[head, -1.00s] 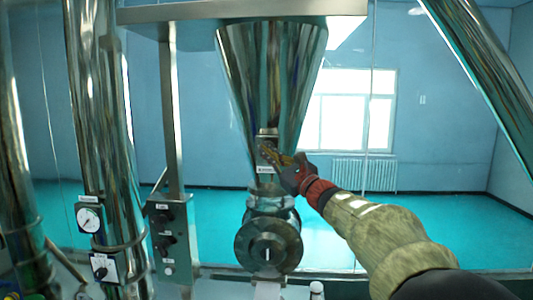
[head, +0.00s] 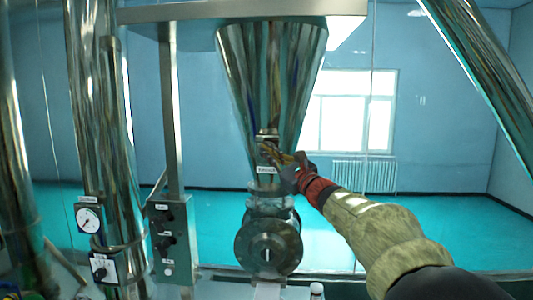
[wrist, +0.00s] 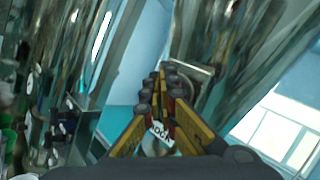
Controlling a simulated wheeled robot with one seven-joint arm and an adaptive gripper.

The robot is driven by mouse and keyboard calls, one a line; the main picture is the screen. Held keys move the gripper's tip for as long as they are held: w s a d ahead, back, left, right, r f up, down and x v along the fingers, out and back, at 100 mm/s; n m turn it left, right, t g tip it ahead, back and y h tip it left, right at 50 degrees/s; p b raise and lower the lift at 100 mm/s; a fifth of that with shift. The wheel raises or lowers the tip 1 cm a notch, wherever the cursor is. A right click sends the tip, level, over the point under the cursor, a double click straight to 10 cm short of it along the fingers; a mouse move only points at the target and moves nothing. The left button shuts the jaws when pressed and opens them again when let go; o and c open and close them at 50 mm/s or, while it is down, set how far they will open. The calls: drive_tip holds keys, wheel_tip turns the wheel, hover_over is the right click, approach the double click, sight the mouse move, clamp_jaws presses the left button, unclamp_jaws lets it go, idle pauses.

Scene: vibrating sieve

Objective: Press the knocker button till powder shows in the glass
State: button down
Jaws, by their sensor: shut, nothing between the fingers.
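The steel hopper cone (head: 270,80) hangs in the middle of the head view. A small box, the knocker (head: 267,136), is on its lower front, with a white label plate (head: 267,169) below; the plate also shows between my fingers in the wrist view (wrist: 162,133).
A round flanged valve (head: 268,247) is below the glass. A control box with knobs (head: 170,240) stands to the left, beside a steel pipe with a gauge (head: 88,219). A slanted steel pipe (head: 490,80) is at upper right. Open floor lies behind.

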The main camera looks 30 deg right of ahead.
drive_tip(key=shift+w+d, duration=0.45)
drive_tip(key=shift+w, duration=0.15)
idle(0.9)
drive_tip(key=shift+s, duration=0.1)
idle(0.3)
drive_tip(key=shift+s+a+f+b, duration=0.1)
drive_tip(key=shift+s+a+b, duration=0.55)
drive_tip(key=shift+s+b, duration=0.25)
drive_tip(key=s+a+b, duration=0.1)
drive_tip(key=s, duration=0.1)
drive_tip(key=s+a+b, duration=0.2)
